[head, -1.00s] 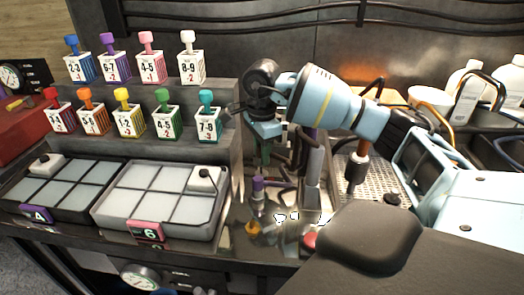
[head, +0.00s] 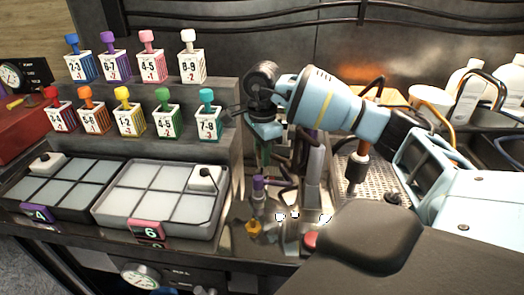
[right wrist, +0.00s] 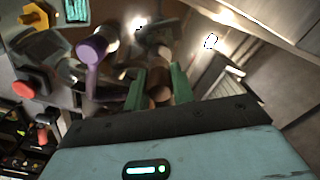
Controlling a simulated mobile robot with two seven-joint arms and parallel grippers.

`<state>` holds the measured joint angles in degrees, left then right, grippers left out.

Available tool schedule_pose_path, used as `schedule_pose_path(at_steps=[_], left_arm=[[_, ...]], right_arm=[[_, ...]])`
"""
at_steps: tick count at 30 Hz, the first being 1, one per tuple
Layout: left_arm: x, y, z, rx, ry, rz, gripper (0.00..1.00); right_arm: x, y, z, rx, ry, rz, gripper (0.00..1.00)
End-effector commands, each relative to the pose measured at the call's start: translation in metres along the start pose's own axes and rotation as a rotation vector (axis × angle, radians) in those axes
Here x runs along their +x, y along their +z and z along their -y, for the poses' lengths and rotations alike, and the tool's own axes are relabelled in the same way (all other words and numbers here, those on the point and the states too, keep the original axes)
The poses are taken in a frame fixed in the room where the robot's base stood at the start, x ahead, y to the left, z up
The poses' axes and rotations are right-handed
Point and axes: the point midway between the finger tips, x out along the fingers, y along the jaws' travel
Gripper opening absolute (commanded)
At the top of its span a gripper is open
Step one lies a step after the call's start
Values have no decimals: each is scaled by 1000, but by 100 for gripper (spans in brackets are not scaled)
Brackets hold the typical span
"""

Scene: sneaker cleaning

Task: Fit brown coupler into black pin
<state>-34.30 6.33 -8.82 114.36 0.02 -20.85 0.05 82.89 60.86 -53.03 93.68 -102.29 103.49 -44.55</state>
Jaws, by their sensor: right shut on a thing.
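My right gripper (right wrist: 160,84) has green fingers shut on a brown cylindrical piece (right wrist: 159,72), which looks like the brown coupler. In the head view the same gripper (head: 264,150) points down behind the upright purple coupler, and the held piece cannot be made out there. A dark fitting (right wrist: 157,33) lies just beyond the fingertips in the right wrist view. It may be the black pin, but I cannot tell whether the brown piece touches it. My left gripper is not in view.
The purple coupler (head: 259,187) stands close by, with a yellow knob (head: 253,227) and a red knob (head: 311,239) in front. A brown-and-black upright part (head: 359,165) stands to the right over a perforated tray.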

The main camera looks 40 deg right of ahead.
Motion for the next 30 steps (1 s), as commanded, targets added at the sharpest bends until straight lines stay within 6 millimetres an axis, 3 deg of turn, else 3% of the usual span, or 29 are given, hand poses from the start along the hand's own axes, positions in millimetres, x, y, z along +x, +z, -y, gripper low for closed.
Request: schedule_pose_path(at_steps=[30], left_arm=[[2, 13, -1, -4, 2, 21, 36]], right_arm=[[22, 0, 0, 0, 0, 0, 4]])
